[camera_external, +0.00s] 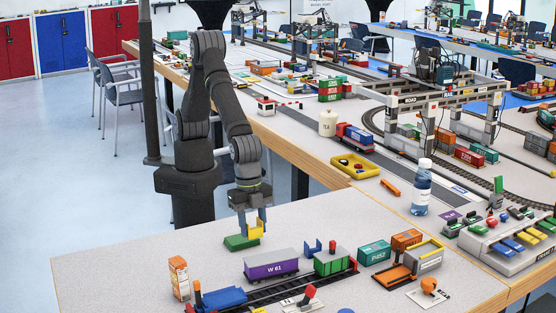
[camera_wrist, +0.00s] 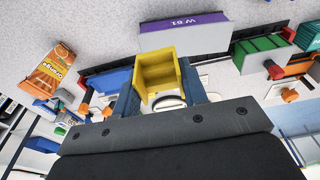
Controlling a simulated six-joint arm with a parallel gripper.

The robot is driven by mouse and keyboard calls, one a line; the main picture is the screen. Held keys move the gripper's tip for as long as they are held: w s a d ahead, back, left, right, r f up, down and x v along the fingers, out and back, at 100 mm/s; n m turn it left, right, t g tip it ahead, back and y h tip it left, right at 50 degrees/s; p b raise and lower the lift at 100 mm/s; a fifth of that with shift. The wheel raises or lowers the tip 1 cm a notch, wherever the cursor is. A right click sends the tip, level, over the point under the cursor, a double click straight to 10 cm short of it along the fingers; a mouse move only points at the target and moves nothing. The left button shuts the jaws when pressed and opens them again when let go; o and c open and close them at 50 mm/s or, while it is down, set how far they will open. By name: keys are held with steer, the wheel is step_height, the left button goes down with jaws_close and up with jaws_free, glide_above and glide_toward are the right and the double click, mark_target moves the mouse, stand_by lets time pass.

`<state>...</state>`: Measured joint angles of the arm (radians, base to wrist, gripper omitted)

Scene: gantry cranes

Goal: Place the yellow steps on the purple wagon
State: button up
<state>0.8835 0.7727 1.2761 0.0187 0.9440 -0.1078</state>
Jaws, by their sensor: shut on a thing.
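The yellow steps (camera_external: 256,232) are between the blue fingers of my gripper (camera_external: 253,220), which is shut on them. In the wrist view the steps (camera_wrist: 158,72) sit between the two fingers (camera_wrist: 160,92), with their stepped hollow showing. The purple wagon (camera_external: 270,267), marked W 61, stands by the black track, in front and to the right of my gripper. The wrist view shows the wagon's grey top and purple side (camera_wrist: 185,28) just beyond the steps, apart from them. A green block (camera_external: 237,243) is under or beside the steps; I cannot tell whether they touch.
A blue wagon (camera_external: 222,298) and a green wagon (camera_external: 331,262) flank the purple one along the track. An orange carton (camera_external: 179,278) stands at the left. Teal (camera_external: 375,252) and orange (camera_external: 407,240) containers stand to the right. The table left of my gripper is clear.

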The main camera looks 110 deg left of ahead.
glide_above(272, 259)
steer(key=f, duration=0.3)
steer(key=shift+s+a, duration=0.15)
steer(key=shift+s, duration=0.05)
steer(key=shift+f, duration=1.95)
steer(key=o, duration=1)
steer(key=shift+f, duration=0.15)
steer(key=shift+c, duration=0.2)
step_height(272, 259, up, 12)
steer(key=s+a, duration=0.1)
steer(key=shift+s+a, duration=0.15)
